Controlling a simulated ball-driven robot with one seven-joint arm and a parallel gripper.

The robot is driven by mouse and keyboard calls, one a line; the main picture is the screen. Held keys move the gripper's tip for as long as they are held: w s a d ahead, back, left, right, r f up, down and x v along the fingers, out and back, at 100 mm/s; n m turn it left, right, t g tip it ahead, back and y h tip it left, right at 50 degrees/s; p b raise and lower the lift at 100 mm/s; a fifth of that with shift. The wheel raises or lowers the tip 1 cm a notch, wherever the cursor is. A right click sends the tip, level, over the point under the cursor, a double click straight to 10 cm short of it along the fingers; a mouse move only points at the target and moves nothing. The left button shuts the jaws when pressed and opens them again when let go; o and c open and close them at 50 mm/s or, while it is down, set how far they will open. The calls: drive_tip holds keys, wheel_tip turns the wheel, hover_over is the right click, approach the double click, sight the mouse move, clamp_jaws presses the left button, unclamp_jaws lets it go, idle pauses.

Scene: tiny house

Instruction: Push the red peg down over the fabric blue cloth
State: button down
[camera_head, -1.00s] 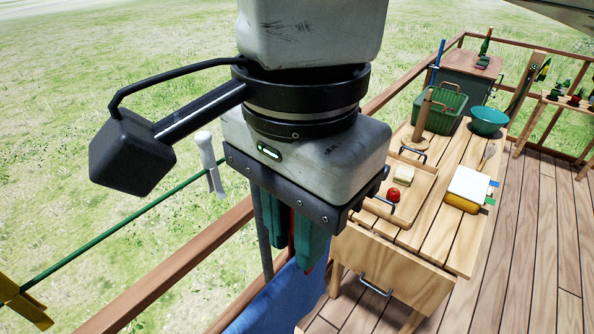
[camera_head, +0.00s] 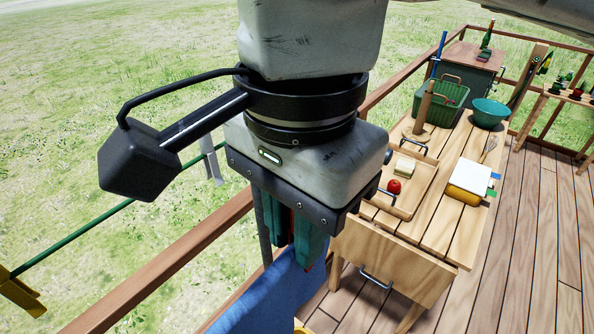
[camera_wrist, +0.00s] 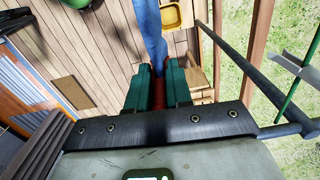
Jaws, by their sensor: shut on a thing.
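The red peg (camera_wrist: 158,95) shows between the two teal fingers of my gripper (camera_wrist: 159,78) in the wrist view. My gripper is shut on it. In the head view my gripper (camera_head: 298,250) points down above the blue cloth (camera_head: 258,302), and only a sliver of red shows between the fingers. The cloth also shows in the wrist view (camera_wrist: 150,32), running away from the fingertips. The fingers overlap the cloth's near end in both views. I cannot tell whether the peg touches the cloth, as the fingers hide its tip.
A wooden rail (camera_head: 165,268) and a green line (camera_head: 75,240) run past my gripper on the left. A yellow peg (camera_head: 20,298) is at far left. A wooden table (camera_head: 440,225) with a tray, tomato and green crate stands right. Wooden floor (camera_head: 510,285) is clear.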

drive_tip(key=shift+f, duration=0.5)
drive_tip(key=c, duration=0.9)
unclamp_jaws()
drive_tip(key=shift+c, duration=0.2)
wheel_tip(320, 180, up, 11)
drive_tip(key=shift+f+b, duration=0.1)
drive_tip(key=shift+b, duration=0.3)
wheel_tip(320, 180, up, 10)
drive_tip(key=p, duration=0.7)
